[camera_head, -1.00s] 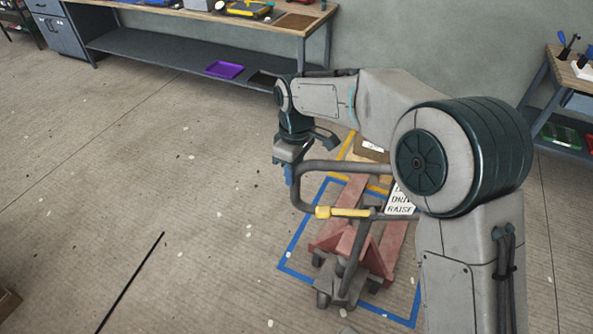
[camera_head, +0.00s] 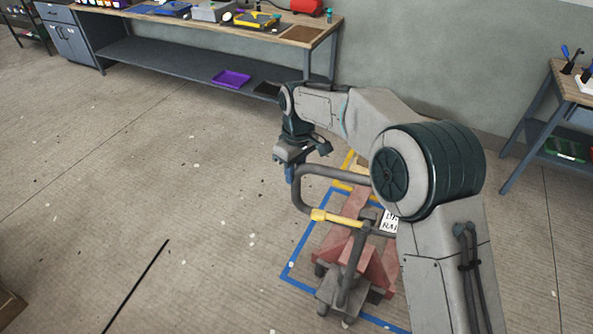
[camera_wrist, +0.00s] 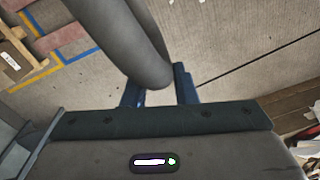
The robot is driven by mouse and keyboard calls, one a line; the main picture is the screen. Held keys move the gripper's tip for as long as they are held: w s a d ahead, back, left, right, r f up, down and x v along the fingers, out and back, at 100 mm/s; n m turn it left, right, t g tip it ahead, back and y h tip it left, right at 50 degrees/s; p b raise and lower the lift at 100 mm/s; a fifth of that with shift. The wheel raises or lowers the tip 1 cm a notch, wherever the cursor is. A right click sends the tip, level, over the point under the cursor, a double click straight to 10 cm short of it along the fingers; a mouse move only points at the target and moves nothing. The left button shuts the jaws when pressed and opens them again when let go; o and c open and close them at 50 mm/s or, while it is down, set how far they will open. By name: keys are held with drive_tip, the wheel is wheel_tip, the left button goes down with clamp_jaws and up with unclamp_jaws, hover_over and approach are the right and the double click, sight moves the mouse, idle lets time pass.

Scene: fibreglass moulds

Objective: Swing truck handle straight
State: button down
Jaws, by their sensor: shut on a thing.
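The pallet truck (camera_head: 357,250) is red with a grey base and stands on the floor inside a blue tape outline. Its grey loop handle (camera_head: 300,190) has a yellow lever (camera_head: 335,218) across it and is turned out to the left of the truck's body. My gripper (camera_head: 291,172) is shut on the left bend of the handle loop. In the wrist view the thick grey handle tube (camera_wrist: 148,65) runs down between the two blue fingers of my gripper (camera_wrist: 160,88). My arm hides the right part of the handle and some of the truck.
A long workbench (camera_head: 200,55) with a purple tray (camera_head: 231,78) on its shelf stands along the back wall. Another bench (camera_head: 560,85) is at the right. Yellow tape (camera_head: 346,163) lies behind the truck. The floor (camera_head: 140,180) at the left is open, with a thin black line on it.

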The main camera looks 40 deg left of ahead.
drive_tip(key=shift+w+a+r+m, duration=0.15)
drive_tip(key=shift+w+a+m, duration=0.95)
drive_tip(key=shift+w+a, duration=0.45)
drive_tip(key=shift+s, duration=0.1)
drive_tip(key=c, duration=1.3)
unclamp_jaws()
drive_tip(key=shift+a, duration=0.1)
drive_tip(key=shift+c, duration=0.2)
drive_tip(key=shift+o, duration=1.3)
drive_tip(key=shift+s+a, duration=0.1)
wheel_tip(320, 180, up, 12)
drive_tip(key=w, duration=0.1)
drive_tip(key=shift+d, duration=0.25)
